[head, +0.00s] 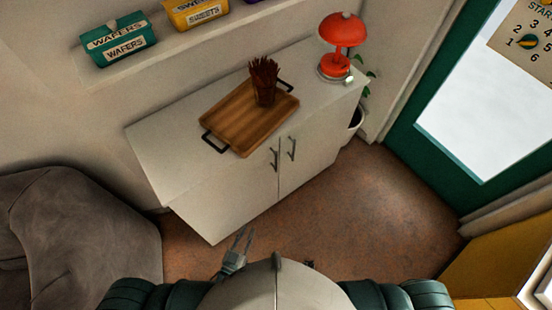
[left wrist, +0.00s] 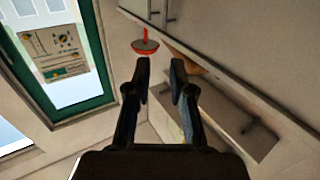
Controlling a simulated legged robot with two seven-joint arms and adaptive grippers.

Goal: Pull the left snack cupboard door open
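The white cupboard has two doors, and both look shut in the head view. The left cupboard door (head: 228,202) has a dark upright bar handle (head: 274,159) near the seam. My left gripper (head: 243,236) is in front of and below this door, with its fingers apart and nothing between them. It is clear of the handle. In the left wrist view the open fingers (left wrist: 161,72) show, with two bar handles (left wrist: 160,12) at the top edge beyond them. A small dark part (head: 309,264) beside my body may be my right gripper; its state does not show.
A wooden tray (head: 240,128) with a brown bundle and a red lamp (head: 342,32) stand on the cupboard. The right door (head: 312,165) adjoins. A grey soft seat (head: 80,235) is at the left. The brown floor (head: 375,210) is clear at the right.

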